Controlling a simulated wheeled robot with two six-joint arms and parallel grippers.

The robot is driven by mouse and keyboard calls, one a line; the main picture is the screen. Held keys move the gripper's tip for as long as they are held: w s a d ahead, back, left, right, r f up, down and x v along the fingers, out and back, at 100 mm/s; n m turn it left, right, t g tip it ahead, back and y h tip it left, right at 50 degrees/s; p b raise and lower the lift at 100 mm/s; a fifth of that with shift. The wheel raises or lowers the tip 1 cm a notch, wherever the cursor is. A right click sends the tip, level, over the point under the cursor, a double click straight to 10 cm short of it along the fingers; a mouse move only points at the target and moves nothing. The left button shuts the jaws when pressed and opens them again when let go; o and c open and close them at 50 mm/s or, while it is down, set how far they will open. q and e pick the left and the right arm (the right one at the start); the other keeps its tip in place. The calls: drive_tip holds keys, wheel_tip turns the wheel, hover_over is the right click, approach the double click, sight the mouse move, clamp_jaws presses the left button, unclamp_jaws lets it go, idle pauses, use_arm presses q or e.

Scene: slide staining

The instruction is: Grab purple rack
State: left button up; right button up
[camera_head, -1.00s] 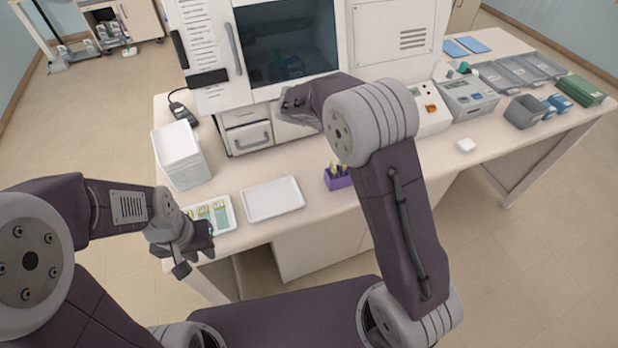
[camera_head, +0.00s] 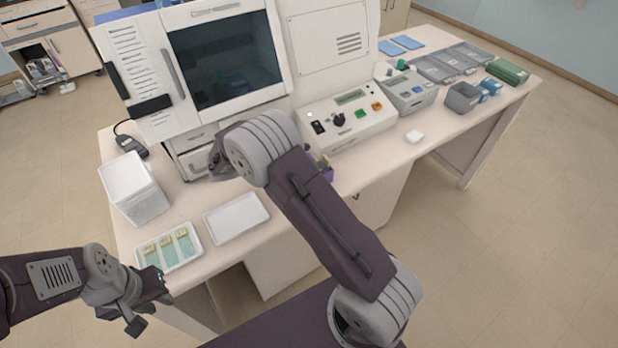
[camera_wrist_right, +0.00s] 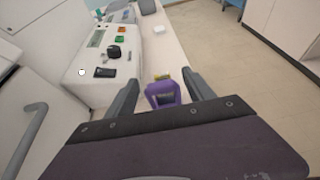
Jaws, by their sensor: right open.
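The purple rack (camera_wrist_right: 162,95) stands on the bench and shows between the two open fingers of my right gripper (camera_wrist_right: 163,92) in the right wrist view. It is ahead of the fingers, and I cannot tell how far. In the head view the rack (camera_head: 327,173) is mostly hidden behind my right arm, with a few slides or sticks poking out of its top. My right gripper's fingers are hidden by its arm there. My left gripper (camera_head: 150,305) hangs at the front left near the bench edge; its jaw state is unclear.
A white tray (camera_head: 238,219) and a tray with several slides (camera_head: 141,254) lie at the front left of the bench (camera_head: 365,172). A large white cabinet (camera_head: 318,60) and a control box (camera_head: 372,131) stand behind. A small white block (camera_head: 415,136) lies to the right.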

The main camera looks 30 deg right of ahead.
drive_tip(key=x, duration=0.3)
drive_tip(key=shift+d+f, duration=0.15)
drive_tip(key=shift+d, duration=0.05)
clamp_jaws()
drive_tip(key=shift+r, duration=0.7)
wheel_tip(320, 180, up, 3)
drive_tip(key=shift+f, duration=0.2)
drive_tip(key=s+d+r+b, duration=0.1)
drive_tip(key=s+d+r, duration=0.1)
drive_tip(key=s, duration=0.3)
drive_tip(key=s+d+r+b, duration=0.1)
drive_tip(key=s+d+r, duration=0.1)
drive_tip(key=s+r, duration=0.3)
drive_tip(key=shift+s+d, duration=0.3)
drive_tip(key=shift+s, duration=0.05)
drive_tip(key=shift+r, duration=0.1)
